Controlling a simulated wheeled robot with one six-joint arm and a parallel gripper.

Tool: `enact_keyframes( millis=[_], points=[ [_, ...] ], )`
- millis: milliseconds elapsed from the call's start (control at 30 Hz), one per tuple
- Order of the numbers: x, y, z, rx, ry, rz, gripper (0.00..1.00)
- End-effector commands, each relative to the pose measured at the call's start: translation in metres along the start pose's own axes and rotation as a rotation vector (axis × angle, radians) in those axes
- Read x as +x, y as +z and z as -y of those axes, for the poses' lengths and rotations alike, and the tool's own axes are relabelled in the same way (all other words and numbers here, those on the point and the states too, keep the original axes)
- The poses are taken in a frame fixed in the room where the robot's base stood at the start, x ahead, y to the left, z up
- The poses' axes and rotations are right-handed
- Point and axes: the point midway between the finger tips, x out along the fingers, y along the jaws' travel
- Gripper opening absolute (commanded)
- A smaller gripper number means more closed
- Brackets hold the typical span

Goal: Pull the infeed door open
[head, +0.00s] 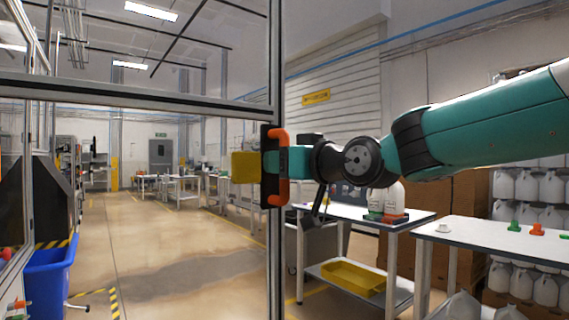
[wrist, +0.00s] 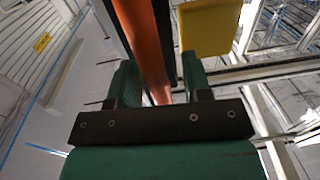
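The infeed door has a grey metal frame, with its post (head: 275,60) upright in the middle of the head view. An orange handle (head: 283,190) on a black plate is fixed to this post. My gripper (head: 287,162) reaches in from the right at the handle. In the wrist view, the orange handle (wrist: 146,45) runs between the two green fingers of my gripper (wrist: 160,80). A gap shows between the handle and the right finger, so the fingers are around the bar and look open. The contact at the left finger is unclear.
A yellow block (head: 245,167) sits just left of the handle. A blue bin (head: 48,285) stands at the lower left. White tables (head: 500,238) with parts stand at the right below my arm. The floor (head: 165,240) beyond the frame is clear.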

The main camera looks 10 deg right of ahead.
Motion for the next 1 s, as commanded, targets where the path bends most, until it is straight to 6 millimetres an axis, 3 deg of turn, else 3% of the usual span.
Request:
enact_keyframes(
  millis=[367,567,867,1000],
  points=[
    [-0.007,0.001,-0.002,0.0,0.006,0.002,0.45],
    [-0.043,0.002,-0.002,-0.001,0.008,-0.001,0.45],
    [-0.122,0.002,-0.001,-0.003,0.011,-0.001,0.45],
    [-0.12,-0.004,-0.002,-0.007,-0.008,0.015,0.45]
  ],
)
